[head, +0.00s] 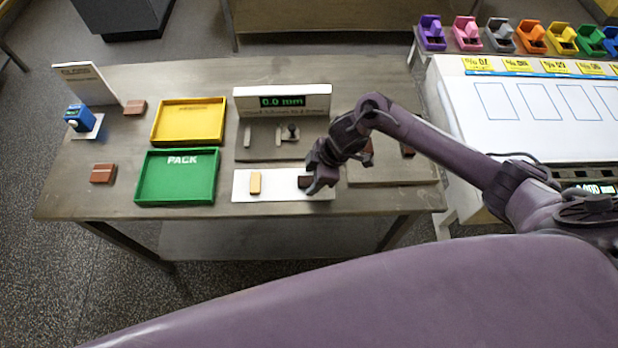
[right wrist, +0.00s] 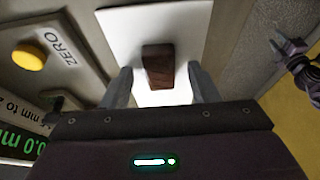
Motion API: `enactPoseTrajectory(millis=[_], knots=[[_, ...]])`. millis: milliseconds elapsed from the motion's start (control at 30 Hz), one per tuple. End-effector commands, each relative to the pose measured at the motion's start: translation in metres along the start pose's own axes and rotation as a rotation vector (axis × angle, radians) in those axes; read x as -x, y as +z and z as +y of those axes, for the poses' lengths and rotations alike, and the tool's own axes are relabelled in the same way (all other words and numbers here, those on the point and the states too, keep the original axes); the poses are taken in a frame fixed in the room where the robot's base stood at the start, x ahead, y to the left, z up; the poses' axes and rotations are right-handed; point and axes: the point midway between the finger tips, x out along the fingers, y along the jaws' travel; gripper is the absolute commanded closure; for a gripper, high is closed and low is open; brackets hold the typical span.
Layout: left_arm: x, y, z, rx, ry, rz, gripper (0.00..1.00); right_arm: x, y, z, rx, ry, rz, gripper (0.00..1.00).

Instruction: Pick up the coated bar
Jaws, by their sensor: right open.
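The coated bar, dark brown, lies on the right part of a white mat (head: 291,193). In the head view the bar (head: 304,181) is partly covered by my right gripper (head: 316,184). In the right wrist view the bar (right wrist: 158,66) lies ahead of the two open fingers (right wrist: 163,88), roughly centred between them. The gripper is open and empty; its exact height above the mat is hard to tell. At the right edge of the wrist view is a dark jointed part, probably my left gripper (right wrist: 297,65); its jaws are unclear. The head view does not show it.
A tan bar (head: 255,183) lies on the mat's left part. Behind is a gauge (head: 281,101) reading 0.0 mm, with a yellow ZERO button (right wrist: 29,56). A green PACK tray (head: 177,192) and a yellow tray (head: 188,138) stand left. Brown blocks (head: 103,173) lie further left.

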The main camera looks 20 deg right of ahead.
Motion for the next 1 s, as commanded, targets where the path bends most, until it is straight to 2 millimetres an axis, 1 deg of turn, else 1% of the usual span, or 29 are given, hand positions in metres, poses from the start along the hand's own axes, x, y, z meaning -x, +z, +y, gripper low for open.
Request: enactPoseTrajectory(millis=[67, 167, 400, 467, 800, 933, 1000], knots=[[0.000, -0.007, -0.001, 0.000, -0.001, 0.011, 0.64, 0.000, 0.000, 0.000, 0.000, 0.000, 0.000, 0.45], [0.000, -0.008, -0.001, 0.000, -0.001, 0.013, 0.64, 0.000, 0.000, 0.000, 0.000, 0.000, 0.000, 0.47], [0.000, -0.003, 0.000, -0.001, 0.000, 0.006, 0.64, 0.000, 0.000, 0.000, -0.001, 0.001, 0.000, 0.78], [0.000, -0.002, 0.000, -0.001, 0.000, 0.004, 0.64, 0.000, 0.000, 0.000, -0.001, 0.001, 0.000, 0.84], [-0.001, 0.002, 0.001, -0.001, 0.001, -0.002, 0.64, 0.002, -0.001, 0.001, 0.000, 0.002, 0.001, 0.84], [-0.002, 0.002, 0.001, -0.001, 0.001, -0.002, 0.64, 0.011, -0.004, 0.001, 0.000, 0.003, 0.002, 0.84], [-0.003, 0.002, 0.001, 0.000, 0.001, -0.002, 0.64, 0.019, -0.008, 0.001, 0.001, 0.003, 0.002, 0.84]])
